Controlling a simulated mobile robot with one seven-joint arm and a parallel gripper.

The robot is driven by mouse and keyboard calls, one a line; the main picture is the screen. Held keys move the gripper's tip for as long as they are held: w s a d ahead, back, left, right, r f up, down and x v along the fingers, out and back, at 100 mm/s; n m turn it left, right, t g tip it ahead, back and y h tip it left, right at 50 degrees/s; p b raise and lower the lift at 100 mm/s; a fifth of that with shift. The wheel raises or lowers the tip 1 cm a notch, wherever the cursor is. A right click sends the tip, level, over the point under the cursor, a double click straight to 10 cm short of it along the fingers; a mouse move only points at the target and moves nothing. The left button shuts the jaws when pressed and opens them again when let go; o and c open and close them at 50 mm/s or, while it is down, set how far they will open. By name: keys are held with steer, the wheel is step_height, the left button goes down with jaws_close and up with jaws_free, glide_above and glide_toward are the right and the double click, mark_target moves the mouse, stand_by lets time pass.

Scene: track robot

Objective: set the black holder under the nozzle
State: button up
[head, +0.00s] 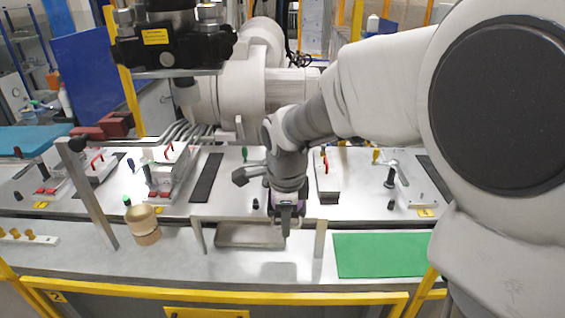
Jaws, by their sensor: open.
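My gripper (286,228) points down in the middle of the head view, above the front bench near the right end of a flat grey block (240,235). Its fingers are small and dark here, and I see nothing held between them. A small black piece (255,203) stands on the bench just left of my gripper. Another small black piece (390,204) stands to the right, near a clamp fixture. I cannot tell which of these, if either, is the black holder. I cannot make out the nozzle for certain. My arm covers part of the bench behind the gripper.
A green mat (382,256) lies bare at the right front. A tan round container (144,226) stands at the left front. Toggle clamp fixtures (172,172) line the rear bench. Metal posts (87,195) and a yellow front rail (220,296) bound the work area.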

steer(key=shift+w+f, duration=0.1)
steer(key=shift+f, duration=0.3)
jaws_close()
stand_by(1.2)
